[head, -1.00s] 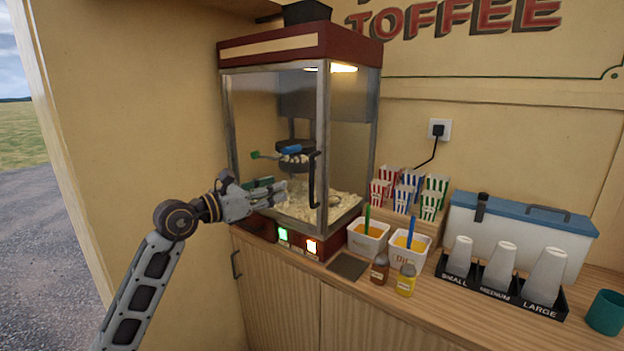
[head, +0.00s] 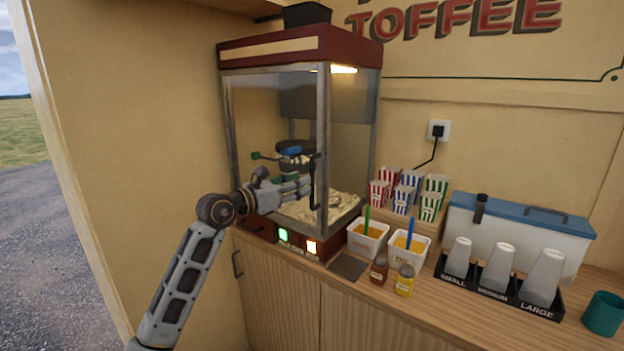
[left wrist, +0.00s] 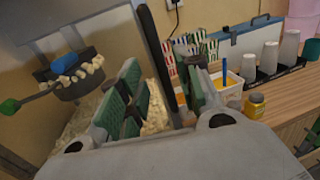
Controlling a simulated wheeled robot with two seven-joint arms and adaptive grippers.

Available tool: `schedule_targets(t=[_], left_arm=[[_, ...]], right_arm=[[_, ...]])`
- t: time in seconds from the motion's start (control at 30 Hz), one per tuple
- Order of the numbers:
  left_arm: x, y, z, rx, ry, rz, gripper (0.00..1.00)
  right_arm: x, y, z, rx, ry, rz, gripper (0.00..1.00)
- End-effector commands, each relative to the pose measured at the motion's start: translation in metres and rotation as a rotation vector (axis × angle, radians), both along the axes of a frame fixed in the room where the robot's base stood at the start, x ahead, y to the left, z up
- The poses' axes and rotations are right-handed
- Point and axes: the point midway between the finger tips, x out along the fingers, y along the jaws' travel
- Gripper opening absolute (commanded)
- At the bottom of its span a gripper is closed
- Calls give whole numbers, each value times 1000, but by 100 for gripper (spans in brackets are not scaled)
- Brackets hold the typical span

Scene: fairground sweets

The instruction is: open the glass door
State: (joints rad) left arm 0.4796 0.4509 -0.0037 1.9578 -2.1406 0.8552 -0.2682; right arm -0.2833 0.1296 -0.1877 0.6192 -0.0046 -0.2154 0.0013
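The glass door (head: 265,115) is the front pane of the red-topped popcorn machine and looks closed. Its dark upright handle (head: 313,190) is at the pane's right edge, beside the metal corner post. My right gripper is not in view.
Behind the glass are popcorn (head: 340,204) and a kettle (head: 294,150). White tubs (head: 367,240), small bottles (head: 380,270) and striped boxes (head: 408,190) stand right of the machine. A wall (head: 150,130) closes off the left; the space before the cabinet looks free.

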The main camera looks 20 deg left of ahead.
Motion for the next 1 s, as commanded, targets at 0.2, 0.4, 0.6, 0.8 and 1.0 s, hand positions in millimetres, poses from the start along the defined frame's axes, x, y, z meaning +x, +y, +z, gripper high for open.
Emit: schedule_targets(t=[0.2, 0.4, 0.6, 0.8, 1.0], left_arm=[[22, -13, 2, -1, 0, 0, 34], [39, -23, 1, -1, 0, 0, 34], [47, -29, 1, 0, -1, 0, 34], [49, -30, 0, 1, -1, 0, 34], [49, -30, 0, 1, -1, 0, 29]], right_arm=[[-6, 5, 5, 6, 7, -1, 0], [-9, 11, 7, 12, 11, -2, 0], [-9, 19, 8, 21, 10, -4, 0], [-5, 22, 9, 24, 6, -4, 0], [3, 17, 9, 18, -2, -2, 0]])
